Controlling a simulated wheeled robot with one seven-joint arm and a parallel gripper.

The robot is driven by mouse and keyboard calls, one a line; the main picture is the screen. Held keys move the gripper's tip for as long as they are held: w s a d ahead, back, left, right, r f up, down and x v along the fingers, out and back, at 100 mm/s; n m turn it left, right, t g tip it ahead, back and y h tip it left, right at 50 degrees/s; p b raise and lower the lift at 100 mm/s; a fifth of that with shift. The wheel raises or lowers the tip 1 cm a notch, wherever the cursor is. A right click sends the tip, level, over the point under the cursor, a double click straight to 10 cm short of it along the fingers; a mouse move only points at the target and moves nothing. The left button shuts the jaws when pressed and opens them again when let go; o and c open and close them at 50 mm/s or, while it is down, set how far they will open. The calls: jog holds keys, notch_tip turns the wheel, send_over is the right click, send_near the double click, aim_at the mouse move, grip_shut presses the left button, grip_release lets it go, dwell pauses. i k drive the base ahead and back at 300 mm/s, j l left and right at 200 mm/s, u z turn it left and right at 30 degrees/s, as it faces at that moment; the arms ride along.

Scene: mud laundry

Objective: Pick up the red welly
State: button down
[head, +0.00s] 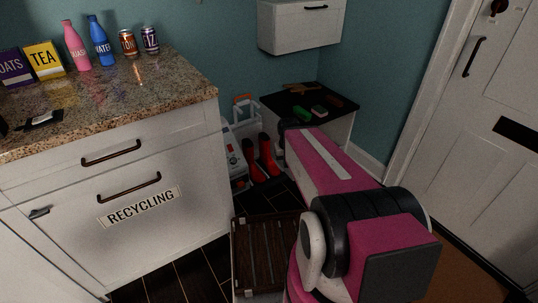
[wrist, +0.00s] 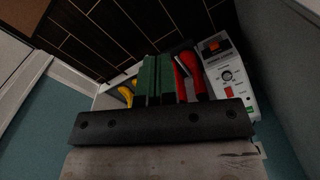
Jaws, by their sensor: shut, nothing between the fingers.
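In the head view the red wellies (head: 265,156) stand upright on the dark floor between the counter and the low bench. In the wrist view the red welly (wrist: 193,74) shows just right of my gripper (wrist: 155,58), partly hidden by it. My gripper's two dark green fingers appear side by side and shut, with nothing visible between them. I cannot tell whether they touch the welly. My pink arm reaches towards the low bench in the head view and hides the gripper's tips there.
A white appliance (head: 236,150) with an orange handle stands beside the wellies, and also shows in the wrist view (wrist: 227,75). Something yellow (wrist: 126,94) lies on the other side. A low bench (head: 342,128) holds brushes. A recycling counter (head: 125,235) and dark crate (head: 268,250) flank the floor.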

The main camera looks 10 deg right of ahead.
aim_at(269, 155)
jog(key=i+l, duration=0.25)
jog(key=i+l+u, duration=0.1)
jog(key=i+l, duration=0.15)
jog(key=l, duration=0.15)
jog(key=i+j+u, duration=0.1)
jog(key=i, duration=0.5)
